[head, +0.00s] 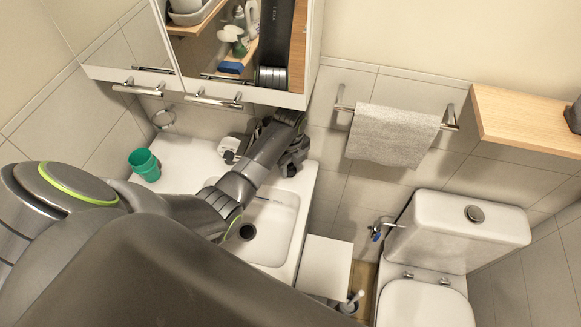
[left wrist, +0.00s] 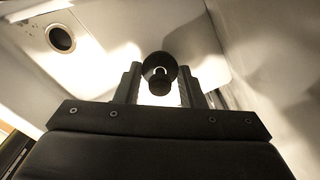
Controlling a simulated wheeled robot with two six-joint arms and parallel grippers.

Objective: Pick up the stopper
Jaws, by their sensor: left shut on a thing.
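The stopper (left wrist: 158,68) is a dark round piece with a small ring or loop on it. In the left wrist view it sits between the two fingers of my left gripper (left wrist: 160,85), which is shut on it. In the head view my left gripper (head: 291,164) is at the back right corner of the sink (head: 268,222), below the mirror cabinet. I cannot make out the stopper there. The open drain hole (head: 246,232) is in the basin, and it also shows at the upper left in the left wrist view. My right gripper is not in view.
A green cup (head: 145,165) stands on the counter at the left. A mirror cabinet (head: 225,60) overhangs the sink's back. A towel (head: 392,135) hangs on a rail at the right, above a white box (head: 324,266) and the toilet (head: 455,232).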

